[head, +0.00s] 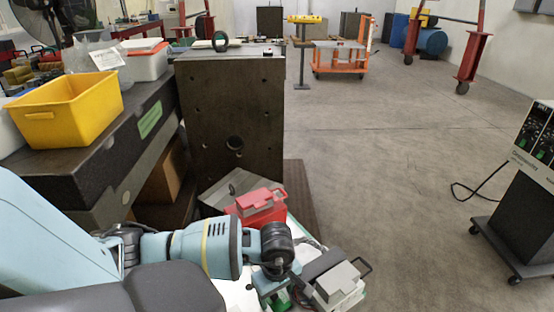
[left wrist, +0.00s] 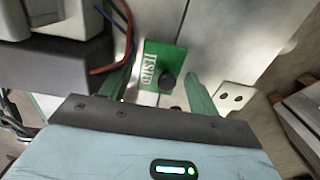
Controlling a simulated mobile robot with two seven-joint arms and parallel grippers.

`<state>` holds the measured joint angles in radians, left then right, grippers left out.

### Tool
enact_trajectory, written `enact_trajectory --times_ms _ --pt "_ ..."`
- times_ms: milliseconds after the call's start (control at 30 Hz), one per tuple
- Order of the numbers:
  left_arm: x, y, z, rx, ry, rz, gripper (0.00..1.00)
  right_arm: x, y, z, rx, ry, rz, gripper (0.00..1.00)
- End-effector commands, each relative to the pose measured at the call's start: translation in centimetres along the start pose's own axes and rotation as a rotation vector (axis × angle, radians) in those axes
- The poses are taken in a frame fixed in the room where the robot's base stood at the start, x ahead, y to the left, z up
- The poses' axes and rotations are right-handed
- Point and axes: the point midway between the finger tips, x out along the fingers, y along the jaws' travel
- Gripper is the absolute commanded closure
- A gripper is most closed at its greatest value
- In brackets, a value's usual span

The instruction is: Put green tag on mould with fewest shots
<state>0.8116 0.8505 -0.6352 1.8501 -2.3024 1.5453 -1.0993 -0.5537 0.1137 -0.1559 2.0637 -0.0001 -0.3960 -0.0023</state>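A green tag (left wrist: 163,66) with white lettering lies on a pale flat surface in the left wrist view. A dark slab with a green label (head: 150,119) lies at left. My right gripper is not seen.
A red case (head: 258,204) stands just behind my left wrist. A grey box with a handle (head: 340,284) is close to the gripper's right. A yellow bin (head: 68,110) stands at left. A black wheeled unit (head: 515,210) is at far right; the floor between is clear.

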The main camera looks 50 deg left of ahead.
Motion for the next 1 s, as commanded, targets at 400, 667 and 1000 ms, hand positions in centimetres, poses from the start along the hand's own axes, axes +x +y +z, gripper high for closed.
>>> enact_trajectory --times_ms 400,667,1000 --pt "-0.5 0.0 0.0 0.000 0.000 0.001 0.34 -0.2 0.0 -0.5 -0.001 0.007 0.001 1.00" --pt "-4.8 0.1 -0.1 0.000 0.002 0.005 0.34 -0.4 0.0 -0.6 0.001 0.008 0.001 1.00" --pt "-10.8 0.1 0.0 -0.001 0.001 0.003 0.34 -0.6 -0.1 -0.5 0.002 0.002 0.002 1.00"
